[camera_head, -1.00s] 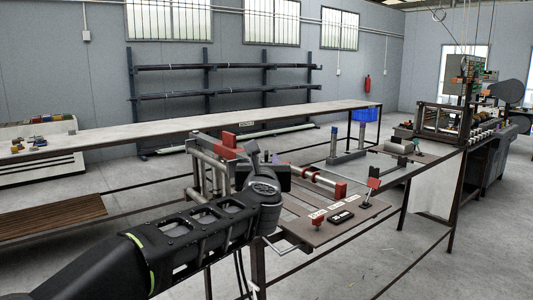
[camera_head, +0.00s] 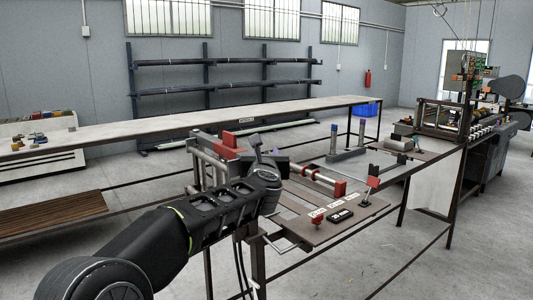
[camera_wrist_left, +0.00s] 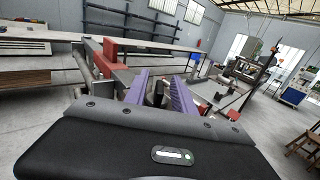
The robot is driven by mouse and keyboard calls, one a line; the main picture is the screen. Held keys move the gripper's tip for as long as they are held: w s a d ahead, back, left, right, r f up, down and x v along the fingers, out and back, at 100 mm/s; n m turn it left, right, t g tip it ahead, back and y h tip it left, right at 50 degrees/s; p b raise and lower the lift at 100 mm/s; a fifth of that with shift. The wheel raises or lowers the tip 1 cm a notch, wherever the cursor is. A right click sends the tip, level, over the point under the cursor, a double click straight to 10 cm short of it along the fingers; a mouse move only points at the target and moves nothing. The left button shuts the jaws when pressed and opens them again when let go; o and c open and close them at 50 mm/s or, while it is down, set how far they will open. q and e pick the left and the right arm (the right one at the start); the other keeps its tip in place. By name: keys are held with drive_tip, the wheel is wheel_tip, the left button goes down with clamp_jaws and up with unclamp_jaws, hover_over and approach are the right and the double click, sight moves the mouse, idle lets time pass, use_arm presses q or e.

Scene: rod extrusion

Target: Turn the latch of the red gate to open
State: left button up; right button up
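The red gate part (camera_head: 228,140) sits on top of the grey metal frame of the machine, just left of my left gripper in the head view. It also shows in the left wrist view as a red block (camera_wrist_left: 111,50) left of the fingers. My left gripper (camera_head: 268,158) reaches over the machine from the front. In the wrist view its two purple fingers (camera_wrist_left: 160,80) are spread apart. A grey metal piece lies between or behind them; I cannot tell whether they touch it. The latch is not clearly made out. My right gripper is not in view.
A long white table (camera_head: 180,127) runs behind. The floor at the right front is clear.

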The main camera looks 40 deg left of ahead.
use_arm(q)
clamp_jaws()
idle(1.3)
